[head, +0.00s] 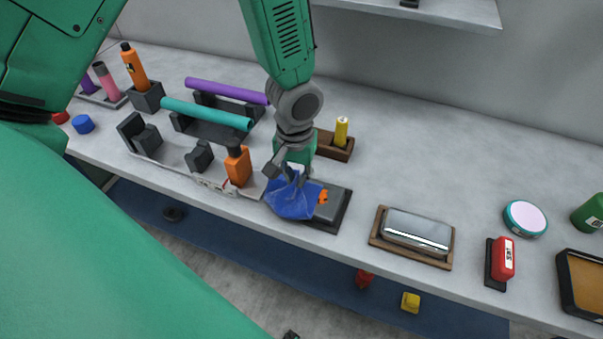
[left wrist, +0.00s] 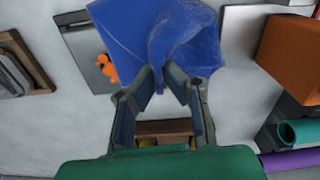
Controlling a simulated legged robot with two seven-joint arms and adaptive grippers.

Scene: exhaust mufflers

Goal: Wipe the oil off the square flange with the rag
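The blue rag (head: 291,199) is held in my left gripper (head: 293,172) and hangs bunched over the left part of the square flange. The rag also shows in the left wrist view (left wrist: 160,35), its gathered fold between the two fingertips (left wrist: 164,77). The grey square flange (head: 336,205) lies on a dark base near the bench's front edge. An orange patch (head: 323,196) shows on it beside the rag, and in the left wrist view (left wrist: 106,69). The rag hides part of the flange; I cannot tell whether they touch. My right gripper is not in view.
An orange bottle (head: 238,165) stands close left of the rag. A wooden block with a yellow piece (head: 341,131) is behind the gripper. A silver muffler in a wooden tray (head: 417,232) lies to the right. Dark stands hold teal (head: 205,113) and purple tubes (head: 226,91).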

